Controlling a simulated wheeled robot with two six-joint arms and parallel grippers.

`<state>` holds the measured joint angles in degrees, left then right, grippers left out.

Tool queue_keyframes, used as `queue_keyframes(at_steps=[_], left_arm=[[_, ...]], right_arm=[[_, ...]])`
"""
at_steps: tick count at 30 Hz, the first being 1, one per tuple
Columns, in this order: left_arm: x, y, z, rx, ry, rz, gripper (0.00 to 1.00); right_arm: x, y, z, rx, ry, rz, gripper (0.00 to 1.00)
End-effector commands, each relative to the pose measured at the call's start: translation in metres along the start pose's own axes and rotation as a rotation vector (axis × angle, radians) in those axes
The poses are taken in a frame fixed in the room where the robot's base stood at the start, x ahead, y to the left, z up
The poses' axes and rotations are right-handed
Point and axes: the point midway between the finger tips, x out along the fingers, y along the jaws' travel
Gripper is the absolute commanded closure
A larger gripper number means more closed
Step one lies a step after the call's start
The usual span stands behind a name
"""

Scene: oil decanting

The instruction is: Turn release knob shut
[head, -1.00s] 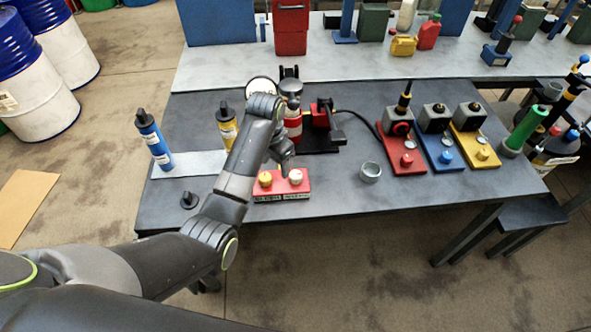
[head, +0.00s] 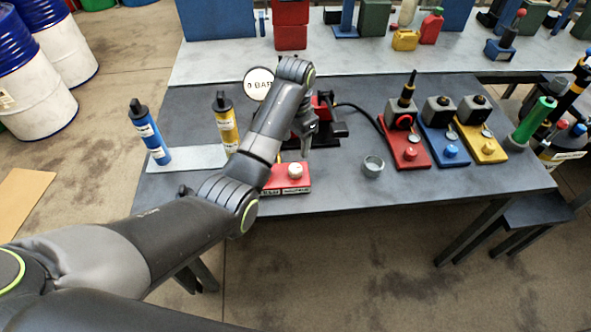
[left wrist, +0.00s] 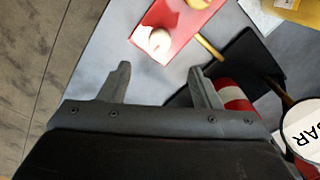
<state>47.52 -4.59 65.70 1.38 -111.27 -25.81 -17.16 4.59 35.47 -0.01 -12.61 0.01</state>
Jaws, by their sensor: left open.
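A red block (head: 284,187) with a white knob (head: 295,170) sits at the front of the dark table; my arm hides its yellow knob in the head view. The left wrist view shows the block (left wrist: 178,27), white knob (left wrist: 157,42) and part of the yellow knob (left wrist: 198,3). I cannot tell which part is the release knob. My left gripper (head: 307,135) is open and empty beyond the block, beside the red-and-black pump unit (head: 325,125). In the left wrist view its fingers (left wrist: 163,78) are spread, apart from the white knob. My right gripper is out of view.
A round gauge reading 0 BAR (head: 258,83) stands behind my arm. A brass rod (left wrist: 208,46) and a red-and-white cylinder (left wrist: 235,98) are close to my right-hand finger in the wrist view. A grey ring (head: 373,166) lies right of the block; blue (head: 150,135) and yellow bottles stand left.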

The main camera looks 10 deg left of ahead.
Motion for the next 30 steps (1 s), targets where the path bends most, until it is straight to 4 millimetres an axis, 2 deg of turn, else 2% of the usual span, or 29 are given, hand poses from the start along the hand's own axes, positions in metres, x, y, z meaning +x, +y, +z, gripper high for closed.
queue_keyframes(at_steps=[1, 9, 15, 21, 29, 30], left_arm=[[0.008, 0.001, 0.001, 0.000, -0.006, 0.005, 0.43], [0.065, 0.001, 0.002, -0.001, -0.006, 0.002, 0.43], [0.090, 0.000, 0.001, 0.000, -0.003, 0.001, 0.43], [0.101, 0.000, 0.001, 0.000, -0.001, 0.000, 0.43], [0.102, 0.000, 0.001, 0.000, 0.000, 0.000, 0.43], [0.102, 0.000, 0.001, 0.000, -0.001, 0.000, 0.45]], right_arm=[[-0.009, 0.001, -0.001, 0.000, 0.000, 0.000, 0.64], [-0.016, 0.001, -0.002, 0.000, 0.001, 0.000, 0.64], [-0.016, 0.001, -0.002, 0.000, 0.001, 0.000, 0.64], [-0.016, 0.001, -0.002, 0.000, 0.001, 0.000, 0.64], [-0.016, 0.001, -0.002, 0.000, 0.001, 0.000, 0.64], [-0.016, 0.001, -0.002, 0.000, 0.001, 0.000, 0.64]])
